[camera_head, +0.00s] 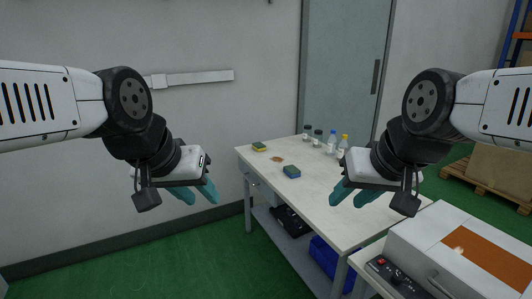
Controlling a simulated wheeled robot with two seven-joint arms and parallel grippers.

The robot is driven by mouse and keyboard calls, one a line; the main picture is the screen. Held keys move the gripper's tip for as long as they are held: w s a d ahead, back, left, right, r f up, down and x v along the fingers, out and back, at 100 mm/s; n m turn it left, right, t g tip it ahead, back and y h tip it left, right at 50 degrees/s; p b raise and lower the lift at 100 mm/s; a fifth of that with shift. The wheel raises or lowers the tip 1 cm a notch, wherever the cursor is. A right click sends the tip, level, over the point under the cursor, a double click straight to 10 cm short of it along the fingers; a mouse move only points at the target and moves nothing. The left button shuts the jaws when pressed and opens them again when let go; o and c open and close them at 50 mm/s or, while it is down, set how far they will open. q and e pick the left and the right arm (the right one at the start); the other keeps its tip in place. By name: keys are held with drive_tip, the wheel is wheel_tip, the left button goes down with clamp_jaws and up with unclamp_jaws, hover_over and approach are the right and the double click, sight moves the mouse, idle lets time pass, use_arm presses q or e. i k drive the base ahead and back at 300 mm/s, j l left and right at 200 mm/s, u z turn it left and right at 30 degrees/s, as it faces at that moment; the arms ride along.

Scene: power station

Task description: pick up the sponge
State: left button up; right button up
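A blue and green sponge (292,171) lies near the middle of the white table (318,203). A second sponge, yellow and dark green (259,147), lies at the table's far left corner. My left gripper (196,194) hangs in the air left of the table, with its teal fingers apart and nothing between them. My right gripper (352,194) is in front of the table's right part in the picture, its teal fingers apart and empty. Neither gripper touches a sponge.
A brown stain (276,159) marks the tabletop between the sponges. Several bottles (331,142) stand along the back right edge. A grey machine with an orange panel (470,250) is at front right. A blue bin (324,256) and a black case (291,220) are below the table.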

sight(259, 147)
drive_tip(key=i+z, duration=0.1)
drive_tip(key=z, duration=0.25)
drive_tip(key=i+j+z, duration=0.1)
drive_tip(key=z, duration=0.2)
drive_tip(key=i+j+z, duration=0.3)
drive_tip(key=j, duration=0.35)
drive_tip(key=i+j+z, duration=0.25)
drive_tip(key=i+j, duration=0.15)
drive_tip(key=j, duration=0.3)
drive_tip(key=i+j, duration=0.15)
drive_tip(key=j, duration=0.2)
drive_tip(key=i+j, duration=0.15)
drive_tip(key=j, duration=0.2)
drive_tip(key=i+j, duration=0.15)
drive_tip(key=j, duration=0.2)
drive_tip(key=i+j+z, duration=0.1)
drive_tip(key=j, duration=0.25)
drive_tip(key=i+j, duration=0.2)
drive_tip(key=j, duration=0.15)
drive_tip(key=i+j, duration=0.15)
drive_tip(key=j, duration=0.2)
drive_tip(key=i+j, duration=0.1)
drive_tip(key=j, duration=0.25)
